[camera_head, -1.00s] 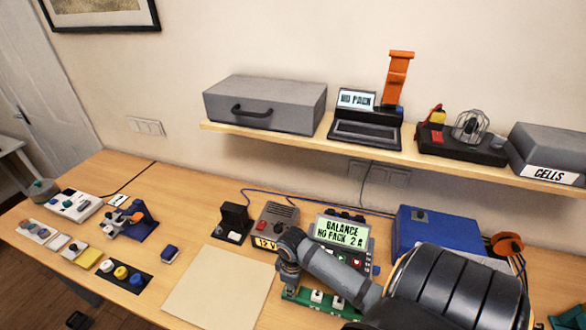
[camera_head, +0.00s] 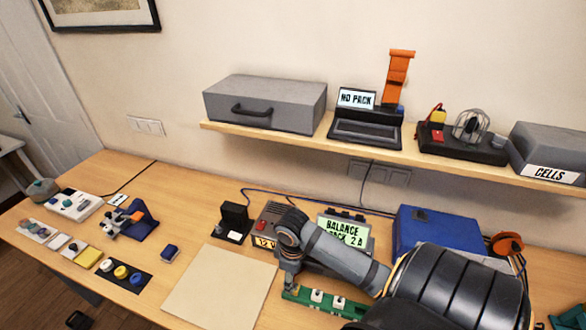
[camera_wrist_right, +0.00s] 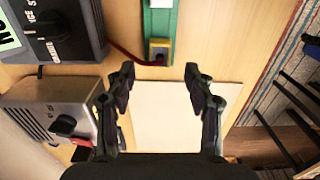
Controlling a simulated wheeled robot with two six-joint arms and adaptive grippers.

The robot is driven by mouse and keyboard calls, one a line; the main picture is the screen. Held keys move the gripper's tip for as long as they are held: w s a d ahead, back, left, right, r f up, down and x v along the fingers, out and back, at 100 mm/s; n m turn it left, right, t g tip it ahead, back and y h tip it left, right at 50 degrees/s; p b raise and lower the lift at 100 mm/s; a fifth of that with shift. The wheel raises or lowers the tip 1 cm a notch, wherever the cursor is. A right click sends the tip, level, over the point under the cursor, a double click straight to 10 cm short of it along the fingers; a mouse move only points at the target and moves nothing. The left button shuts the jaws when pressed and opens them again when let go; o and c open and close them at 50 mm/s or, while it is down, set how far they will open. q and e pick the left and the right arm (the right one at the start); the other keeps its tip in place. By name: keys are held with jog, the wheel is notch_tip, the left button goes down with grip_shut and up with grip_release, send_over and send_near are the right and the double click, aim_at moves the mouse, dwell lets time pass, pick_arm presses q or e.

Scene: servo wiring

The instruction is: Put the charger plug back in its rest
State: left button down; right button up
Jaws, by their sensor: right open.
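The charger (camera_head: 344,232) stands at the back of the bench with a lit screen; my right arm covers part of it. It also shows in the wrist view (camera_wrist_right: 60,32). A dark red lead runs from it to a small yellow and dark piece (camera_wrist_right: 160,50), which looks like the plug, at the end of a green strip with white blocks (camera_wrist_right: 161,22). In the head view the green strip (camera_head: 328,299) lies in front of the charger. I cannot tell whether the plug is seated. My right gripper (camera_wrist_right: 160,80) is open and empty, just short of the plug. The left gripper is out of view.
A grey power supply (camera_wrist_right: 60,108) with a red switch stands close to my right gripper. A pale mat (camera_head: 220,287) lies bare to the left. A black stand (camera_head: 235,222) and a blue box (camera_head: 430,228) flank the charger.

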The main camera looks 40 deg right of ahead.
notch_tip(320, 180, up, 6)
jog(key=shift+f, duration=0.2)
dwell(0.7)
